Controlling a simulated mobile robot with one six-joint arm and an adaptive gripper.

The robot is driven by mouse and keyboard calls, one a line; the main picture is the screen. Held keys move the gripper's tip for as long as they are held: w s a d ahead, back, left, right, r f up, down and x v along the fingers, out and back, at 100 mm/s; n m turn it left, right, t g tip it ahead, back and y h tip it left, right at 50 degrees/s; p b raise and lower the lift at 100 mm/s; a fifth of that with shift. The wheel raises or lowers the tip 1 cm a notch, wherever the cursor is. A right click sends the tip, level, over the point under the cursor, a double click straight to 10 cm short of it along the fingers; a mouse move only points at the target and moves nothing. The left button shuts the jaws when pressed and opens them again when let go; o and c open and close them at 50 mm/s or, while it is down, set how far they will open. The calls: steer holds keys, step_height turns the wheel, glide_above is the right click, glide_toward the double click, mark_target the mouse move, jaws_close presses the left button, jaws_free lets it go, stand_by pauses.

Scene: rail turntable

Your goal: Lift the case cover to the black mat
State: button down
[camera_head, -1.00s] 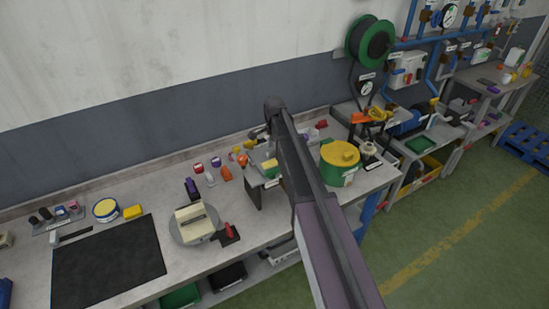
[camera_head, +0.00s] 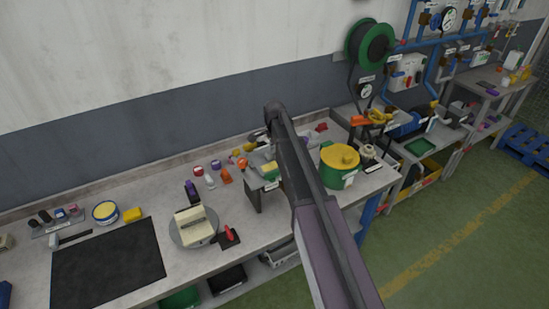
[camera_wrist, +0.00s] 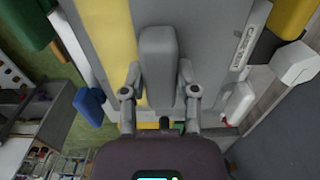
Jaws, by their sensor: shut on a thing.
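A cream box-like part (camera_head: 192,223), which may be the case cover, sits on a round grey turntable (camera_head: 209,239) on the bench. The black mat (camera_head: 105,265) lies flat and bare at the left. My gripper (camera_wrist: 160,85) is hidden behind my arm in the head view. In the wrist view its two fingers stand either side of a grey block (camera_wrist: 160,55) and are shut on it. A wide grey panel (camera_wrist: 212,35) with a label lies behind the block. I cannot tell whether the block belongs to the panel.
A grey stand (camera_head: 254,199) and a green pot with a yellow lid (camera_head: 340,166) flank my arm. A red-handled tool (camera_head: 228,236) lies beside the turntable. A yellow block (camera_head: 133,214) and a round tin (camera_head: 105,211) stand behind the mat.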

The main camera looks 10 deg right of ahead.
steer(key=shift+r, duration=0.2)
step_height(320, 180, up, 10)
steer(key=p, duration=1)
steer(key=shift+f, duration=0.25)
stand_by(0.7)
